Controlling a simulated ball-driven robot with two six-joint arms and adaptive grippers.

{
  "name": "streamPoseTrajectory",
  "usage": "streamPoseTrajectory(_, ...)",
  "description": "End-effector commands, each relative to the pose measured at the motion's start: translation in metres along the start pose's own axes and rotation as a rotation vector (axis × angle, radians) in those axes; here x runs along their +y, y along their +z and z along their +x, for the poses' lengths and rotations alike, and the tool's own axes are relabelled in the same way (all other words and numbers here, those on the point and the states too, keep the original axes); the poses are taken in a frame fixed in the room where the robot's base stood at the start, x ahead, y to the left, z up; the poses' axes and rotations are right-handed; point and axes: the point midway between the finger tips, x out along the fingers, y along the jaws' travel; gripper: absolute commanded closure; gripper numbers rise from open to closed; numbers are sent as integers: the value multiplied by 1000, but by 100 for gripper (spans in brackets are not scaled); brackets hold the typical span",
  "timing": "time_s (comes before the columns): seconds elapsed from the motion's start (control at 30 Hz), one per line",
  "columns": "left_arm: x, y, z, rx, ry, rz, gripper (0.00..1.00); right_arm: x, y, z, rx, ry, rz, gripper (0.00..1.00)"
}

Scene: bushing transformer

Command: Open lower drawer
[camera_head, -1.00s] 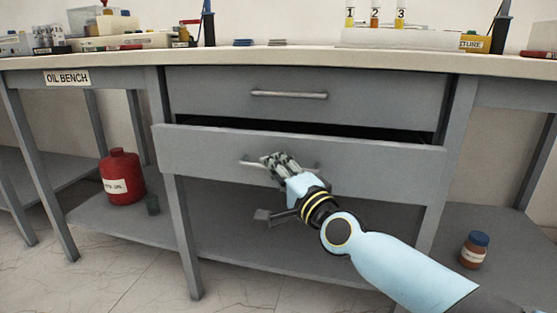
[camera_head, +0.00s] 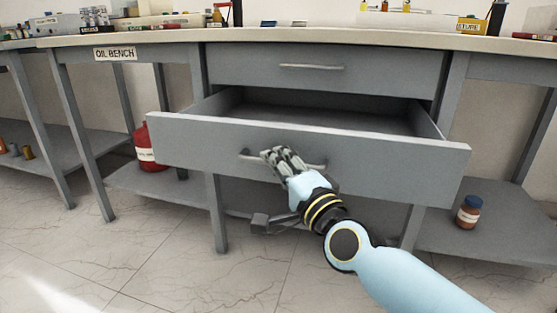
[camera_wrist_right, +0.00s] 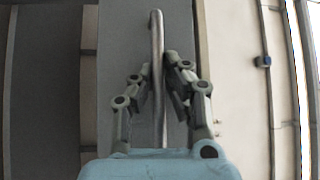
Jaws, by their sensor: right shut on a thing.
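The grey lower drawer (camera_head: 380,160) of the oil bench stands well out, and its empty-looking inside shows behind the front panel. Its metal bar handle (camera_head: 247,155) runs along the middle of the front. My right gripper (camera_head: 278,155) is shut on the handle. In the right wrist view the handle (camera_wrist_right: 156,40) passes between the two fingers of the right gripper (camera_wrist_right: 165,90). The upper drawer (camera_head: 385,72) is closed, with its own handle (camera_head: 311,67) free. My left gripper is not in view.
The bench top (camera_head: 380,42) carries bottles, boxes and trays. A red oil can (camera_head: 147,150) and a brown jar with a blue cap (camera_head: 468,212) stand on the low shelf. The tiled floor (camera_head: 150,265) in front is clear.

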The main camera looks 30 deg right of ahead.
Motion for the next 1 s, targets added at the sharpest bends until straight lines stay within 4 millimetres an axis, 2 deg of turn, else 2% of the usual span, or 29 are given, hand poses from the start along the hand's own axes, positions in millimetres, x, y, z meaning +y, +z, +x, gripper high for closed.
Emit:
streamPoseTrajectory(0.03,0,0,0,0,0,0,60,7,1,-3,-4,14,-3,100)
streamPoseTrajectory(0.27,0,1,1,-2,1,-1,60,7,1,-3,-4,15,-3,100)
streamPoseTrajectory(0.3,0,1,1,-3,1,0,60,7,1,-3,-4,15,-3,86)
streamPoseTrajectory(0.47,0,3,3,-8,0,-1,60,5,1,-2,-3,11,-2,66)
streamPoseTrajectory(0.77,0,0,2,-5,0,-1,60,2,0,-3,-1,5,0,66)
streamPoseTrajectory(0.87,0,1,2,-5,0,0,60,3,0,-13,-1,7,-2,66)
streamPoseTrajectory(1.0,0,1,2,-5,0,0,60,4,0,-41,-1,10,-3,66)
